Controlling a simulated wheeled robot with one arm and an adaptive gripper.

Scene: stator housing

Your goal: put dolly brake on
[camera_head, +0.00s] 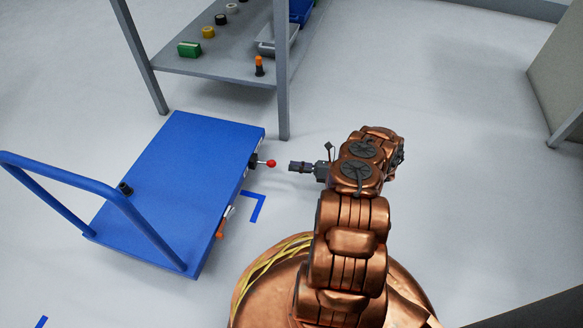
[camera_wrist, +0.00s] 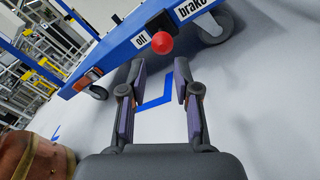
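The blue dolly (camera_head: 175,180) stands at the left in the head view, its flat deck on wheels. A brake lever with a red ball knob (camera_head: 271,163) sticks out from its right edge. In the wrist view the red knob (camera_wrist: 162,43) is just right of the "off" label (camera_wrist: 141,40); the "brake" label (camera_wrist: 190,9) is farther right. My gripper (camera_head: 292,166) is just right of the knob, apart from it. In the wrist view its two fingers (camera_wrist: 158,68) are spread and empty, with the knob beyond the gap between the tips.
The dolly's blue push handle (camera_head: 95,190) rises at the left. Blue floor marks (camera_head: 257,206) lie near the dolly's corner.

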